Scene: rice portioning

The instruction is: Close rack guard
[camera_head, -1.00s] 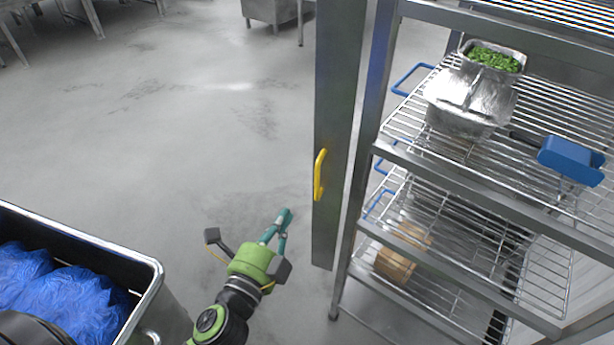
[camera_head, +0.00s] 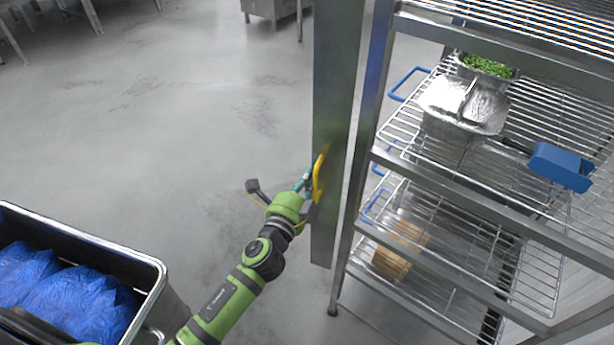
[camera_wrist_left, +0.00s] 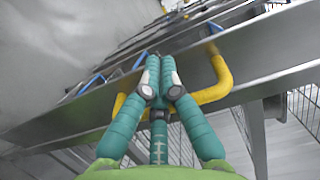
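The rack guard (camera_head: 336,85) is a tall, narrow grey panel standing at the left front of the metal rack (camera_head: 470,192), with a gap between it and the rack post. Its yellow handle (camera_head: 318,172) faces left; it also shows in the left wrist view (camera_wrist_left: 221,80). My left gripper (camera_head: 307,176) is at the handle. In the left wrist view its teal fingers (camera_wrist_left: 159,74) are close together and overlap the middle of the handle. I cannot tell whether they touch it, and no grip around the bar is visible. My right gripper is not in view.
The rack holds metal containers (camera_head: 462,105), one with green food (camera_head: 487,66), a blue-ended tool (camera_head: 560,166) and a brown block (camera_head: 400,250) lower down. A black bin (camera_head: 150,275) with blue bags stands at left.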

